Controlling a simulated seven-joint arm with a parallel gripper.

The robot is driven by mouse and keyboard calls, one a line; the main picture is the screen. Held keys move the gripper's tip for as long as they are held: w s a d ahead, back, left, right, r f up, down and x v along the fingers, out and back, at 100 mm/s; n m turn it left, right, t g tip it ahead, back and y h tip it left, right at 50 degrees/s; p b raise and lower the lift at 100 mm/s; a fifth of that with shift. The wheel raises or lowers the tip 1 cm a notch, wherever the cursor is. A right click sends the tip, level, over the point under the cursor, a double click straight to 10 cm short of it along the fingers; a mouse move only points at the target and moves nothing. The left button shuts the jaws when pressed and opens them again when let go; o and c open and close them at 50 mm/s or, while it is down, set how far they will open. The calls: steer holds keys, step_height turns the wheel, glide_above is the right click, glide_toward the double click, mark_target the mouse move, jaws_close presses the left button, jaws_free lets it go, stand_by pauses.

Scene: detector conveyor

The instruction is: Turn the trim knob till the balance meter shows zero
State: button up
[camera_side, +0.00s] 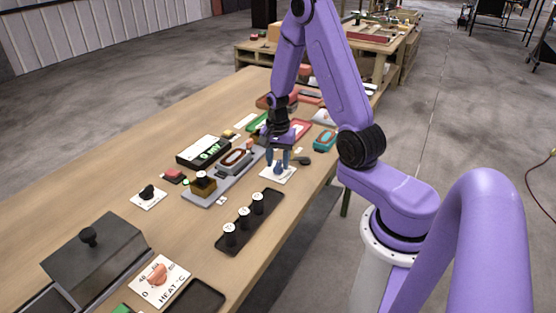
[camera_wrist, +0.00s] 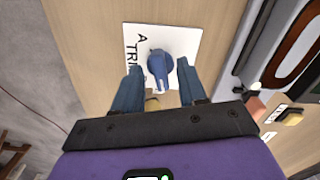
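The trim knob (camera_wrist: 160,70) is blue and sits on a white plate (camera_wrist: 190,45) marked TRIM in the wrist view. In the side view the plate (camera_side: 286,178) lies near the table's front edge, with the knob (camera_side: 278,169) partly behind my fingers. My gripper (camera_wrist: 158,68) is open, one finger on each side of the knob, with gaps showing between fingers and knob. In the side view my gripper (camera_side: 278,158) points down over the plate. The balance meter is probably the black box with a green-lit MV display (camera_side: 210,151); its digit is too small to read surely.
A grey track (camera_side: 215,188) with a red-rimmed oval part lies left of the plate. A black strip with three white-topped posts (camera_side: 244,216) stands in front. A black knob (camera_side: 148,191) and a HEAT knob (camera_side: 157,273) are further left. A teal block (camera_side: 325,139) is to the right.

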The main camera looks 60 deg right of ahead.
mark_target(278, 163)
step_height(278, 163, up, 18)
steer(key=shift+f, duration=0.25)
stand_by(0.5)
steer(key=s+a+n, duration=0.3)
steer(key=a+n, duration=0.4)
steer(key=a, duration=0.1)
steer(key=s+a+n, duration=0.3)
steer(key=a+n, duration=0.4)
steer(key=a, duration=0.1)
steer(key=s+a+n, duration=0.2)
steer(key=s+n, duration=0.4)
steer(key=s, duration=0.2)
steer(key=s+a+f+n, duration=0.1)
steer(key=s+a+n, duration=0.2)
steer(key=s+n, duration=0.4)
steer(key=shift+s+a+f+n, duration=0.25)
steer(key=shift+s+a+n, duration=0.1)
steer(key=shift+s, duration=0.25)
